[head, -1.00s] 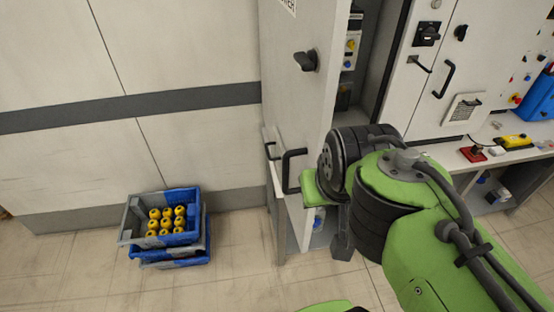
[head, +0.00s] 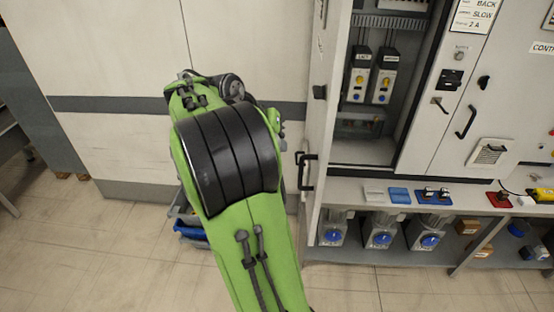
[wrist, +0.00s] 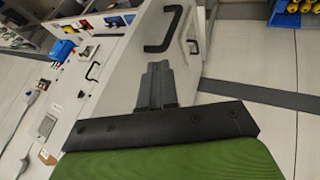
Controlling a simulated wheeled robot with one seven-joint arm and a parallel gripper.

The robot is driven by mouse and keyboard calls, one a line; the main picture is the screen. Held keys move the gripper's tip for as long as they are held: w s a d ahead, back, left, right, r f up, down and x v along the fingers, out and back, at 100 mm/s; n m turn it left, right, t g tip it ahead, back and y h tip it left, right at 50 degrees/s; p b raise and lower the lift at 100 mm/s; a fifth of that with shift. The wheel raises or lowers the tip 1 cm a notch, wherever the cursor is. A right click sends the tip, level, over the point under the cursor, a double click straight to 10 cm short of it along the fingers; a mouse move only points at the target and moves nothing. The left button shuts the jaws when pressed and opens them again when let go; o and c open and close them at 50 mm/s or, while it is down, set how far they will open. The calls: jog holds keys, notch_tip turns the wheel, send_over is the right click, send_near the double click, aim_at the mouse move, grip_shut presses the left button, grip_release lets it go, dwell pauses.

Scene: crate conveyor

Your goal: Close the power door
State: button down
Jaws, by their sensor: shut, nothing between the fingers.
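The power door (head: 321,120) stands open at the left side of the cabinet, seen almost edge-on in the head view. Its black handle (head: 306,171) sits low on its outer face, left of the edge. The cabinet interior (head: 365,150) shows two grey switch units. In the wrist view, my gripper (wrist: 157,68) is shut and empty, in front of a white door panel (wrist: 200,82). A black handle (wrist: 164,32) lies just beyond the fingertips; I see no clear contact. In the head view my arm hides the gripper.
Blue and grey crates (head: 190,229) stand on the floor, partly behind my arm. The floor in front of the shelf is clear.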

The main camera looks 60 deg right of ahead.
jog(key=b, duration=0.2)
send_near(318, 166)
notch_tip(318, 166, down, 3)
jog(key=w, duration=0.2)
jog(key=shift+s+d+f+p, duration=0.15)
jog(key=shift+s+d, duration=0.45)
jog(key=shift+s, duration=0.2)
jog(key=shift+s+d+f+p, duration=0.15)
jog(key=shift+s+d, duration=0.45)
jog(key=shift+s, duration=0.15)
jog(key=shift+d, duration=0.1)
